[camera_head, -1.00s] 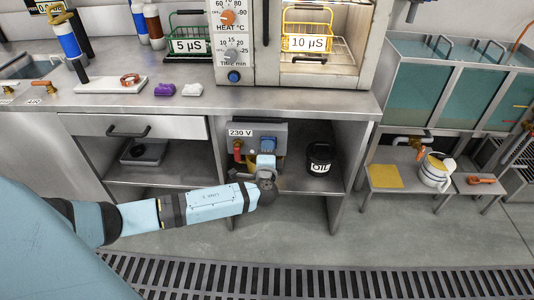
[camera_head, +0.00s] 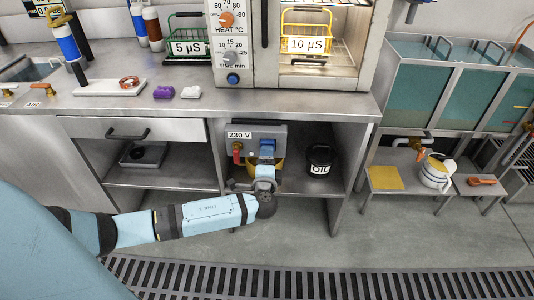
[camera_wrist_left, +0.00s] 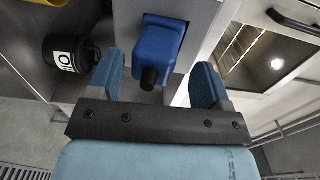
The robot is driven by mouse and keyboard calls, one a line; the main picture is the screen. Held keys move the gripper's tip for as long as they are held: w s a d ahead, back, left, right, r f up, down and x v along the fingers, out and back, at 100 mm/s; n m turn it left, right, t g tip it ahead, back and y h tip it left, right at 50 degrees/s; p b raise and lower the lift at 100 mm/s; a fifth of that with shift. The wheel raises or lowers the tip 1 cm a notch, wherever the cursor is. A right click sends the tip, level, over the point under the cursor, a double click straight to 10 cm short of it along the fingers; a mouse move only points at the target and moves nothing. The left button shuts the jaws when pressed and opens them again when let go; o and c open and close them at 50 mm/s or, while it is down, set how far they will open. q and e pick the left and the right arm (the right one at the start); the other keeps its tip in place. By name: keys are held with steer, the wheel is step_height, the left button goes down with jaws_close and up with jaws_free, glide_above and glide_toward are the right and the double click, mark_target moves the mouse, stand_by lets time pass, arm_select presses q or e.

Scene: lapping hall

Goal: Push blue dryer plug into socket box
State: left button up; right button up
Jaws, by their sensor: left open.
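The grey socket box (camera_head: 282,131), labelled 230 V, is on the back of the open bay under the bench. The blue dryer plug (camera_head: 267,148) is at the front of the box. In the left wrist view the blue plug (camera_wrist_left: 160,42) stands against the grey box face, its short black cable end (camera_wrist_left: 149,78) pointing towards me. How deep it sits cannot be told. My left gripper (camera_head: 265,170) is open in front of the plug. In the wrist view its blue fingers stand apart, either side of the plug's near end, with gaps visible. My right gripper is not in view.
A red plug-like part (camera_head: 237,151) is left of the blue plug. A yellow object (camera_head: 280,165) lies behind my gripper. A black OIL pot (camera_head: 319,158) stands on the shelf to the right. The bench top (camera_head: 300,101) overhangs the bay.

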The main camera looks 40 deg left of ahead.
arm_select(q)
steer(key=p+v, duration=0.1)
steer(key=v, duration=1)
steer(key=shift+r, duration=0.35)
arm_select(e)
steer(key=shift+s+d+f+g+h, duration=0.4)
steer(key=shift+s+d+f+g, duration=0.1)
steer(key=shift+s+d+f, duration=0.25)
arm_select(q)
steer(key=shift+a, duration=0.15)
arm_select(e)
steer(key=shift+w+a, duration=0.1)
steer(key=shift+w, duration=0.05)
